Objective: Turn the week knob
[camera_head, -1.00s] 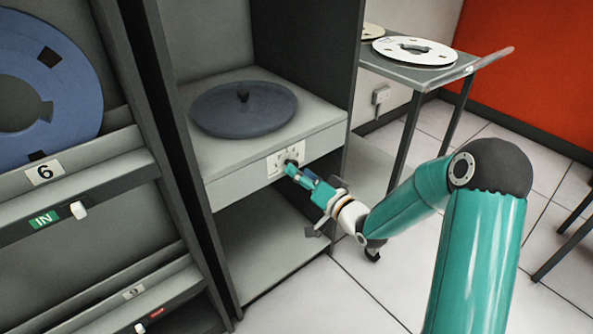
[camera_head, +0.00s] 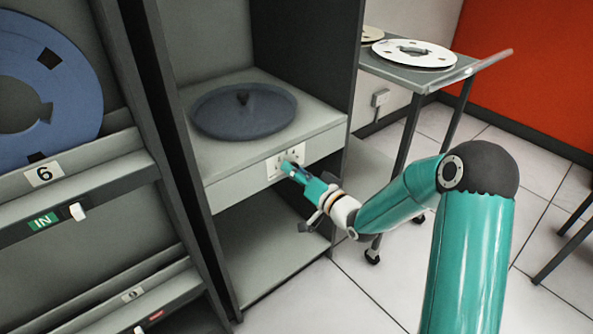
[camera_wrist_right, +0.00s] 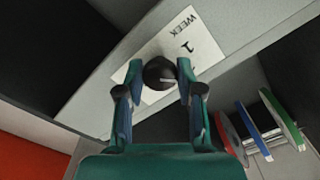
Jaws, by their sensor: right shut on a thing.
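The week knob (camera_wrist_right: 159,72) is a small dark round knob with a pale pointer line. It sits on a white plate (camera_wrist_right: 197,42) marked WEEK, with a 1 showing near the knob. In the head view the plate (camera_head: 273,168) is on the front edge of the grey shelf, and the knob is mostly hidden by my gripper. My right gripper (camera_head: 292,167) is at the plate. In the right wrist view my right gripper (camera_wrist_right: 160,90) has its two fingers on either side of the knob, shut on it. My left gripper is not in view.
A dark round platter (camera_head: 245,112) lies on the shelf above the plate. A trolley (camera_head: 425,75) with a white reel (camera_head: 415,53) stands behind. A rack (camera_head: 75,185) with a blue reel is on the left. Several coloured reels (camera_wrist_right: 255,130) show in the wrist view.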

